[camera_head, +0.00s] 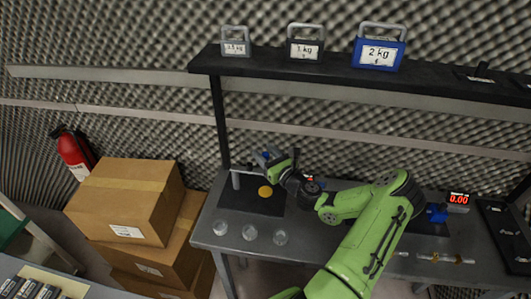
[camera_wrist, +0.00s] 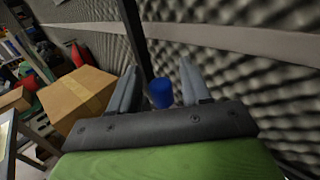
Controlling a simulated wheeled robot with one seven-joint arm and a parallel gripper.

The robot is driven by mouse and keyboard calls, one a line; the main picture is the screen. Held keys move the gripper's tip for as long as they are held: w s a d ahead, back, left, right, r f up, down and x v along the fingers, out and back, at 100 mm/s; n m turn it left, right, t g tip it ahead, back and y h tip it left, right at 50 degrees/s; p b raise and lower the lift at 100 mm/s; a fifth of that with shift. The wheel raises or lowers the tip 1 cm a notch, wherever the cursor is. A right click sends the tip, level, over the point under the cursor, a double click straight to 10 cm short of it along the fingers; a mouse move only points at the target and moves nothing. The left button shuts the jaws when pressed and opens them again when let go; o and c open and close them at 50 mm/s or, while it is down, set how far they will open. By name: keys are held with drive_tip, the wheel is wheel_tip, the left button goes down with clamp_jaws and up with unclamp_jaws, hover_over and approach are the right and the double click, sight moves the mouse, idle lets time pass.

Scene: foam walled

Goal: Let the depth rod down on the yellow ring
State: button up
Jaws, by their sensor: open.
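The yellow ring (camera_head: 265,190) lies on a dark mat (camera_head: 238,206) at the left of the bench. A grey upright post (camera_head: 235,180) stands on the mat just left of it. My gripper (camera_head: 268,157) is above and beyond the ring, near the top of the post. In the wrist view my gripper (camera_wrist: 158,66) has its two grey fingers apart. A blue cylindrical knob (camera_wrist: 161,92) shows between them, with gaps on both sides. The depth rod itself cannot be made out; the gripper and arm hide part of this area.
A dark shelf (camera_head: 300,72) with several weights runs above the bench. Three clear round pieces (camera_head: 250,232) lie along the bench's front left. Cardboard boxes (camera_head: 125,200) stand left of the bench. A red digital display (camera_head: 458,199) is at the right.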

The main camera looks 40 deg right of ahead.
drive_tip(key=shift+c, duration=0.2)
drive_tip(key=c, duration=0.6)
wheel_tip(320, 180, down, 6)
drive_tip(key=b, duration=0.3)
drive_tip(key=shift+c, duration=0.2)
drive_tip(key=o, duration=0.7)
drive_tip(key=shift+r, duration=0.15)
drive_tip(key=s, duration=0.5)
drive_tip(key=s+a, duration=0.1)
drive_tip(key=s, duration=0.4)
drive_tip(key=s+a, duration=0.1)
drive_tip(key=s, duration=0.4)
drive_tip(key=shift+s, duration=0.3)
